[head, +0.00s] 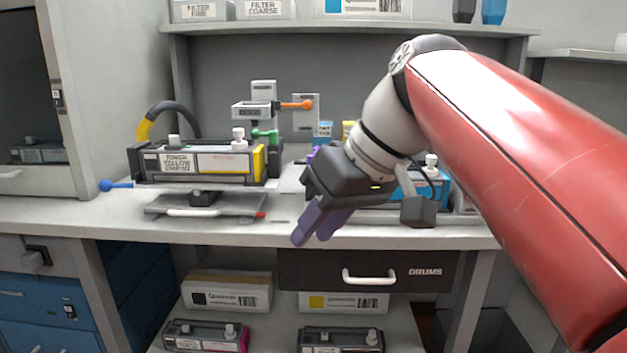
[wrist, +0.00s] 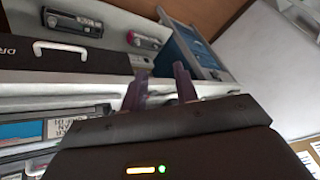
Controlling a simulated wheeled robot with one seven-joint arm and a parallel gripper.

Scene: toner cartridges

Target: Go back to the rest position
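My gripper (head: 322,226) hangs in front of the bench edge in the head view, its purple fingers pointing down and to the left. In the wrist view its two fingers (wrist: 160,88) stand apart with nothing between them. A yellow toner cartridge (head: 210,163) sits on a stand at the left of the bench, away from my gripper. A cyan cartridge (head: 432,186) lies on the bench behind my gripper and is partly hidden by it; part of it also shows in the wrist view (wrist: 50,130).
The bench top (head: 240,232) runs below my gripper, with the drums drawer (head: 310,268) under it. Boxes (head: 226,292) and dark cartridges (head: 205,335) fill the lower shelf. A shelf (head: 350,28) spans the back. A hose (head: 175,108) and orange-handled device (head: 262,108) stand behind.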

